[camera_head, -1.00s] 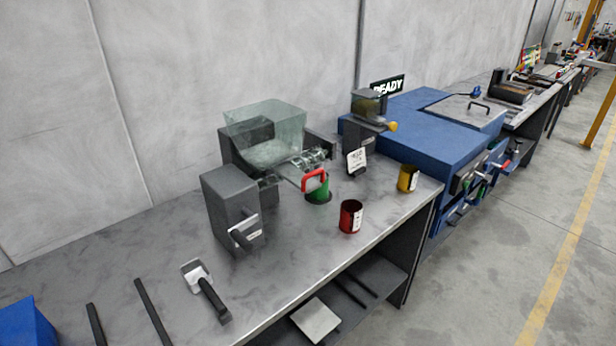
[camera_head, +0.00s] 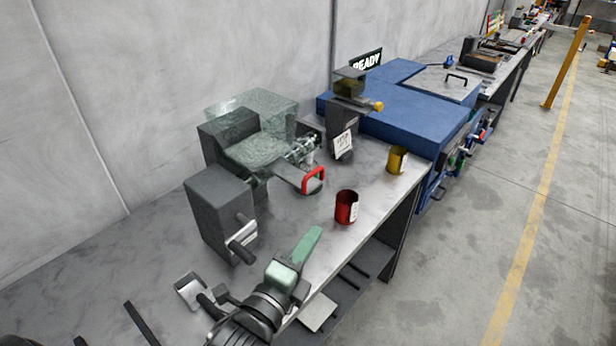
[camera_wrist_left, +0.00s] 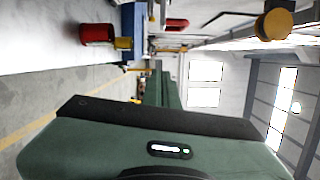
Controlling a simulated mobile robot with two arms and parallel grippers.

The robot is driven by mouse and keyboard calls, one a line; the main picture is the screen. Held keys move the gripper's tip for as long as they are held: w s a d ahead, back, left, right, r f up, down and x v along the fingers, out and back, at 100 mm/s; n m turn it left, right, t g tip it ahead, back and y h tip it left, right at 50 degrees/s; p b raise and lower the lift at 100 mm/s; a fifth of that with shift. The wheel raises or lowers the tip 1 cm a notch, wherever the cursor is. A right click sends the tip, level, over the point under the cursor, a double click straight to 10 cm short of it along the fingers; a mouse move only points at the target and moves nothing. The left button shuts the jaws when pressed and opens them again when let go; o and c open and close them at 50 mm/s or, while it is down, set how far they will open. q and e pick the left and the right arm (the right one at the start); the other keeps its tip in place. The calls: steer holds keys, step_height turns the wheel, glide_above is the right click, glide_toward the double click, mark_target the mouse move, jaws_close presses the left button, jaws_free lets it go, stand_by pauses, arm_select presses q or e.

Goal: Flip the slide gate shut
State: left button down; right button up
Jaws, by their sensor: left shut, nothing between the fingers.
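The slide gate is a grey plate (camera_head: 290,177) with a red loop handle (camera_head: 314,179), sticking out from the foot of the clear hopper (camera_head: 250,125) in the head view. My left gripper (camera_head: 313,236), with green fingers, is shut and empty above the bench's front edge. In the picture its tip is below the red handle and left of the red cup (camera_head: 346,208), apart from both. In the left wrist view my green gripper body fills the bottom, and the red cup (camera_wrist_left: 97,34) shows at upper left. My right gripper is not in view.
A grey box with a crank (camera_head: 222,215) stands left of the gate. A scoop (camera_head: 190,290) lies by my left wrist. A yellow cup (camera_head: 397,160), a second dispenser (camera_head: 342,125) and a blue machine (camera_head: 405,120) stand to the right.

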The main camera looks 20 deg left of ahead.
arm_select(q)
steer(key=r, duration=0.2)
steer(key=shift+s+a+r, duration=0.15)
steer(key=shift+s+r, duration=0.1)
steer(key=shift+r, duration=0.1)
steer(key=shift+w, duration=0.1)
steer(key=w+a+p, duration=0.1)
steer(key=w+p, duration=0.1)
steer(key=w, duration=0.3)
steer(key=w+a+r+p, duration=0.1)
steer(key=w+p, duration=0.2)
steer(key=w, duration=0.3)
steer(key=shift+a, duration=0.3)
steer(key=shift+w+r, duration=0.1)
